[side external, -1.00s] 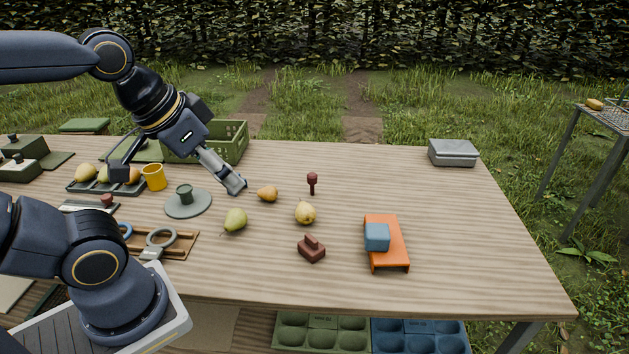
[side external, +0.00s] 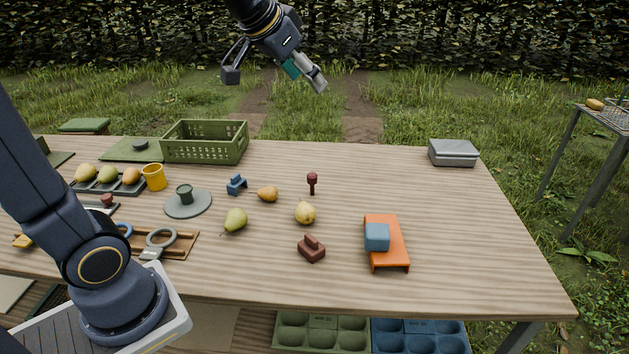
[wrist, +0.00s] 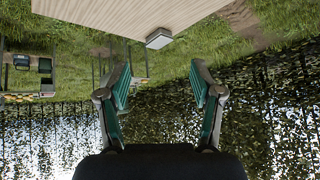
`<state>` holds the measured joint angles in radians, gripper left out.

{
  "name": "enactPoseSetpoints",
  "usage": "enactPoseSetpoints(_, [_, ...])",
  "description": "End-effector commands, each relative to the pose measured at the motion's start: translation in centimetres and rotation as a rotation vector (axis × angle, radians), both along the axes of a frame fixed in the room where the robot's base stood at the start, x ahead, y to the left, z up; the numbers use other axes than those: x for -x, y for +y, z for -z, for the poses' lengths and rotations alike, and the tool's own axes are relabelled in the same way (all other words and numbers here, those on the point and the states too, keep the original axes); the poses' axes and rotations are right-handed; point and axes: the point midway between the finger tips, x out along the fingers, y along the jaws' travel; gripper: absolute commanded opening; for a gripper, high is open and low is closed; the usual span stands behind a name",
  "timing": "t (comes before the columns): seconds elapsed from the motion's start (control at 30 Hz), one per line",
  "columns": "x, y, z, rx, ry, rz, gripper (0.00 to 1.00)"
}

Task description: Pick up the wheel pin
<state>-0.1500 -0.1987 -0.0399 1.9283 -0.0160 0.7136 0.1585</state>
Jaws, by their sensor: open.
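The likely wheel pin (side external: 312,182), a small dark red upright pin with a knobbed head, stands on the wooden table (side external: 440,210) in the side view, right of the middle pears. My gripper (side external: 275,78) is high above the back of the table, well apart from the pin. Its fingers are spread wide and nothing is between them. In the wrist view my gripper (wrist: 160,82) also shows open and empty, facing grass and hedge. The pin does not show in the wrist view.
An orange stand (side external: 392,255) is to the right. A green crate (side external: 205,142) stands behind left. The right table side is mostly clear.

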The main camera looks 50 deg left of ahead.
Motion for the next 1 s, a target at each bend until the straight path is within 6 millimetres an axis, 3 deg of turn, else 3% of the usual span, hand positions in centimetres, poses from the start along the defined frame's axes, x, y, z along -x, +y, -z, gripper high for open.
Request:
enactPoseSetpoints(0.03, [-3.1,1.7,1.1,0.000,0.020,-0.023,0.65])
enactPoseSetpoints(0.1, [-6.9,4.2,2.9,0.003,0.038,-0.049,0.65])
enactPoseSetpoints(0.17, [-9.7,6.6,5.1,0.010,0.057,-0.076,0.65])
enactPoseSetpoints(0.3, [-14.2,12.3,12.0,0.043,0.123,-0.146,0.65])
enactPoseSetpoints(0.4, [-15.2,15.5,17.2,0.075,0.179,-0.194,0.65])
enactPoseSetpoints(0.53, [-14.4,17.9,22.6,0.113,0.255,-0.239,0.65])
enactPoseSetpoints(0.7, [-13.8,19.1,25.6,0.130,0.291,-0.264,0.65])
enactPoseSetpoints(1.0, [-16.2,19.7,31.9,0.129,0.292,-0.263,0.65])
